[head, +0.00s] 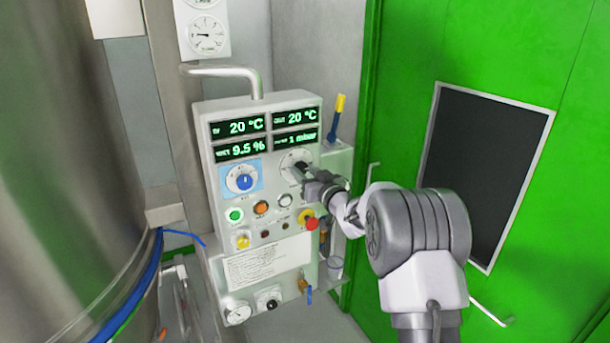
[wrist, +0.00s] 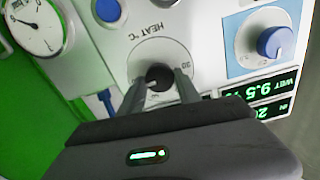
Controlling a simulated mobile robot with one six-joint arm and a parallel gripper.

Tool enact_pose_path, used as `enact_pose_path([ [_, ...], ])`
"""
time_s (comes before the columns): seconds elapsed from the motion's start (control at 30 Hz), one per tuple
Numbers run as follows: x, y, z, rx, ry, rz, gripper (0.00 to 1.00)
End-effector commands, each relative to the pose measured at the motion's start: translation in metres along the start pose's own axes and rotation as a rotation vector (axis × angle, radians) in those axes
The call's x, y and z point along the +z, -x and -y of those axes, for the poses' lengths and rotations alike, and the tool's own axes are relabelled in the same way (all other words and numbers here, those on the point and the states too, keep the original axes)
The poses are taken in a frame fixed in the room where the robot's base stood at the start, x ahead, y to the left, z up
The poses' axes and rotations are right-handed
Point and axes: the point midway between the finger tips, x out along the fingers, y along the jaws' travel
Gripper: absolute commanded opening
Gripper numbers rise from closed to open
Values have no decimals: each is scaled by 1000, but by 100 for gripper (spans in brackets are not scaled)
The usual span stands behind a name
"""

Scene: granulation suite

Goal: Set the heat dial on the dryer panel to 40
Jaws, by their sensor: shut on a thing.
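The dryer panel (head: 213,178) is a pale box with green-lit displays reading 20 °C, 20 °C, 9.5 % and 1 mbar. The heat dial (head: 287,157) is a round white scale with a dark knob at the panel's upper right, partly hidden by my gripper (head: 302,170). The wrist view shows the heat dial's scale (wrist: 150,55) upside down, lettered HEAT °C, with a 30 at its right. My gripper (wrist: 168,88) is shut on the dark knob (wrist: 158,74), one finger on each side. I cannot tell which number the knob points to.
A blue knob (head: 244,181) on a blue square sits left of the heat dial. Coloured buttons and a red emergency knob (head: 311,223) lie below. A yellow-and-blue tool (head: 337,117) stands at the panel's right. A steel vessel (head: 75,170) fills the left; a green door (head: 400,70) is at right.

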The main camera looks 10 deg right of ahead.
Motion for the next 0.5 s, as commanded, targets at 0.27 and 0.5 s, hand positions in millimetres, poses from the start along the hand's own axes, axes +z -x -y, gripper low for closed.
enact_pose_path([
  [0.27,6,0,0,-1,201,-2,0],
  [0.5,6,0,0,-1,430,-2,0],
])
